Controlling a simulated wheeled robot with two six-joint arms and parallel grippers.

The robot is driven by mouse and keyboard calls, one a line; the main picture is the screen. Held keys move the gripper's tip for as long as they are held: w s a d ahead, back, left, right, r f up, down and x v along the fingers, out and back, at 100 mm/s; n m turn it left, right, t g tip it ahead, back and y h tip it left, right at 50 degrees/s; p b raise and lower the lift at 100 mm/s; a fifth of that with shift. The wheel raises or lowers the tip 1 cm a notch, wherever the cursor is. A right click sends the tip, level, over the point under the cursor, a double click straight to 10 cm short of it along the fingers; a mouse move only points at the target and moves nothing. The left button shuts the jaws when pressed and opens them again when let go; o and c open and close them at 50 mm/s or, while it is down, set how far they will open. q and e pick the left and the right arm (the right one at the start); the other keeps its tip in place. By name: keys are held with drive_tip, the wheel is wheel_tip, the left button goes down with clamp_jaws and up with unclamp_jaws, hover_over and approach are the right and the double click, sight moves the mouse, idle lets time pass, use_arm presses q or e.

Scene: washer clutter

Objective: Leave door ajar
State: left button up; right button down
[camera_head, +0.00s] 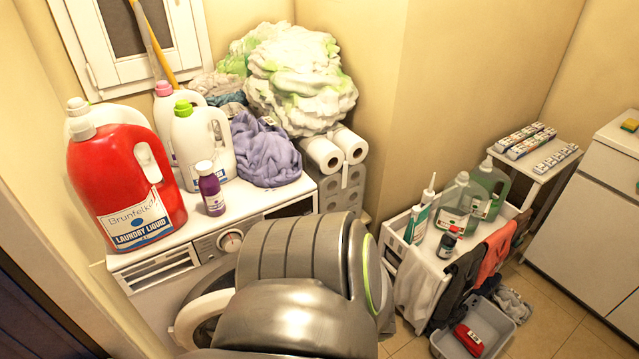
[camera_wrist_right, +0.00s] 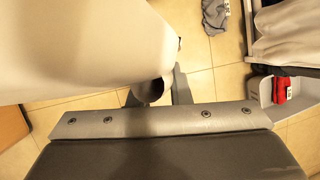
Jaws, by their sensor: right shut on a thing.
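The white washing machine (camera_head: 158,303) stands at the left in the head view, with its dial and drawer on top of the front. A white curved rim of its round door (camera_head: 190,320) shows beside my right arm, which hides most of the door and how far it stands open. In the right wrist view my right gripper (camera_wrist_right: 157,90) is shut on the edge of a white curved part, which looks like the door. Its fingertips are partly hidden by that part. In the head view this gripper is hidden behind my arm. My left gripper is not in view.
A red detergent bottle (camera_head: 120,185), white bottles, a purple bottle (camera_head: 210,190) and laundry crowd the washer top. A white cart (camera_head: 411,275) with bottles and hanging cloths stands right, a grey bin (camera_head: 445,345) before it. Tiled floor (camera_head: 560,310) is free at lower right.

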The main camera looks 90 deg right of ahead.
drive_tip(key=shift+s+d, duration=0.15)
drive_tip(key=c, duration=1.3)
unclamp_jaws()
drive_tip(key=shift+c, duration=0.2)
drive_tip(key=w+p+v, duration=0.1)
drive_tip(key=p+v, duration=0.7)
drive_tip(key=v, duration=0.9)
drive_tip(key=shift+s, duration=0.5)
drive_tip(key=shift+r, duration=0.1)
